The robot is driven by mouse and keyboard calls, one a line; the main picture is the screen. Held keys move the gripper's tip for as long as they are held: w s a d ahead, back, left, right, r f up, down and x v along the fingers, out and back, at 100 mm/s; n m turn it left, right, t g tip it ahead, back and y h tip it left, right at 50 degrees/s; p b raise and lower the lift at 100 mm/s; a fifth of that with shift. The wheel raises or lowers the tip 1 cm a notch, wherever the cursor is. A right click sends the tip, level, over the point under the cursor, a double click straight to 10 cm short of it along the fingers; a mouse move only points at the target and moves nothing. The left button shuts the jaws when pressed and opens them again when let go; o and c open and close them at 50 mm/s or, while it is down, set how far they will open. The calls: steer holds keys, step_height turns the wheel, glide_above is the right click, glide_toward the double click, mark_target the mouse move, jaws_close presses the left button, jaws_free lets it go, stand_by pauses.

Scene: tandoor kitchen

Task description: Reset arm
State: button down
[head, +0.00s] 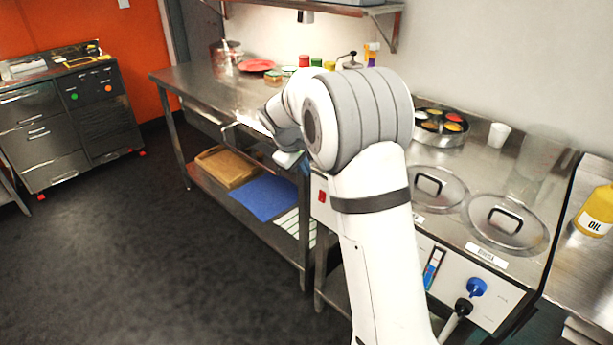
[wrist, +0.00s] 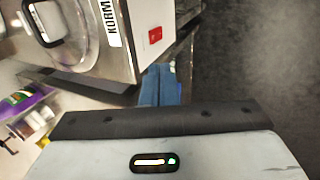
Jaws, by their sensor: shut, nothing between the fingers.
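My arm rises through the middle of the head view and bends over the front of the steel counter. My gripper (wrist: 158,76) shows in the wrist view as two blue fingers side by side, shut with nothing between them. The fingers are beside the front corner of the steel warmer unit, near its red switch (wrist: 155,35). In the head view the gripper is small and partly hidden behind the arm's bend, so its fingers are hard to make out there.
The warmer unit (head: 473,258) has two round lids with handles. A spice tin (head: 438,127), a white cup (head: 498,136) and a yellow oil can (head: 596,211) stand at right. The steel table (head: 190,78) has a lower shelf with boards. Dark floor (head: 150,240) is clear at left.

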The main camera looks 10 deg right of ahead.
stand_by(0.3)
steer(key=s+d+r+m+y, duration=0.15)
steer(key=s+r, duration=0.25)
steer(key=s, duration=0.4)
steer(key=s+d+r+m, duration=0.1)
steer(key=s+r+m, duration=0.15)
steer(key=s, duration=0.55)
steer(key=s+a+m+y+p, duration=0.1)
steer(key=s+m+y, duration=0.1)
steer(key=s, duration=1.8)
steer(key=shift+f+m, duration=0.4)
steer(key=shift+m, duration=0.2)
steer(key=shift+y, duration=0.25)
